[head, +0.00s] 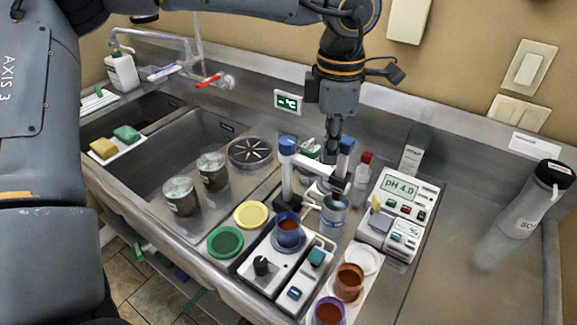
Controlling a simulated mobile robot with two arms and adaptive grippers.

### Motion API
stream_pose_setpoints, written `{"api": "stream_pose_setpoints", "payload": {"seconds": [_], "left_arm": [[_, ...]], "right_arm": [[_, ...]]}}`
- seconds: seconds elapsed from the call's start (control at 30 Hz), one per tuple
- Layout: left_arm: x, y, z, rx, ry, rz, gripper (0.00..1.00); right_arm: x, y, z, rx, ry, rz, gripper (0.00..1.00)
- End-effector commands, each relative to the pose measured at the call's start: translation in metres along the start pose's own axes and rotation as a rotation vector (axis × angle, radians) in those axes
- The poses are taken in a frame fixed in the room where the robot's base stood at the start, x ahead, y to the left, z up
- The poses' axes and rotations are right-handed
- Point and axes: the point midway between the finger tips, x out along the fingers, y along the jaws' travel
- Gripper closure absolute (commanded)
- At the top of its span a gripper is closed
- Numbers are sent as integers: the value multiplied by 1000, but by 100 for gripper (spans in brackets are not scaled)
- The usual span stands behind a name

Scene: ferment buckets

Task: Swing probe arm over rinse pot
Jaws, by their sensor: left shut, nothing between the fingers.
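The exact alignment is hard to judge. My left gripper (333,157) points down, shut and empty, by the bar's right part. I cannot tell whether it touches. A blue cup of brown liquid (288,231) stands on the white stirrer base (270,262). My right gripper is not in view.
A pH meter (403,195) and a clear bottle with a red cap (361,180) stand right of the pot. Copper and purple cups (348,284) stand in front. Green and yellow lids (226,241) lie left. The far-right counter is mostly clear, with a white bottle (525,210).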

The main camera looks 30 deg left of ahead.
Motion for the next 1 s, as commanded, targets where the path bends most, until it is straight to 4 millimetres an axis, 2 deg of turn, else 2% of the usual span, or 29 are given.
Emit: {"api": "stream_pose_setpoints", "payload": {"seconds": [0.03, 0.57, 1.0], "left_arm": [[-7, 0, 0, -1, 0, 2, 100], [-50, 0, 0, 0, 0, 0, 100], [-51, 0, 0, 1, 0, 0, 100]], "right_arm": [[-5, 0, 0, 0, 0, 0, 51], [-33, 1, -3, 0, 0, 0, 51], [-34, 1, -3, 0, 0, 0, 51]]}}
